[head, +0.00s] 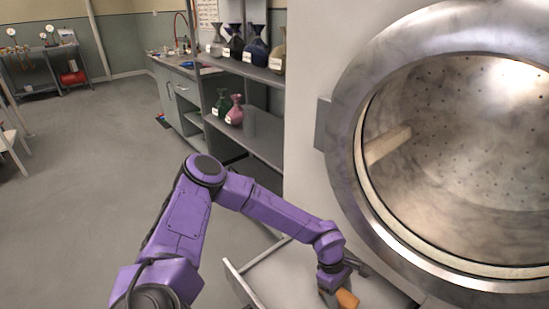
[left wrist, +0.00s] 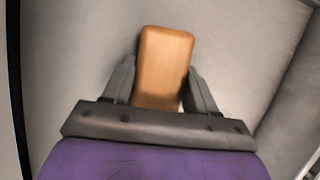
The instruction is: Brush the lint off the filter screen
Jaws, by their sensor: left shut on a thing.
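My left gripper (head: 336,291) reaches down over the pulled-out drawer below the dryer door and is shut on the wooden brush (head: 348,299). In the left wrist view, the brush (left wrist: 166,60) is a rounded orange-brown block between the two fingers; its bristles are hidden. Beneath it is a pale grey surface (left wrist: 85,55), which looks like the filter screen inside the drawer. I cannot make out separate lint on it. Whether the brush touches the surface cannot be told. My right gripper is not in view.
The drawer's raised wall (head: 243,287) stands left of the gripper. The big round dryer door frame (head: 345,150) rises close on the right. Shelves (head: 262,140) with several bottles stand behind. The floor at left is clear.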

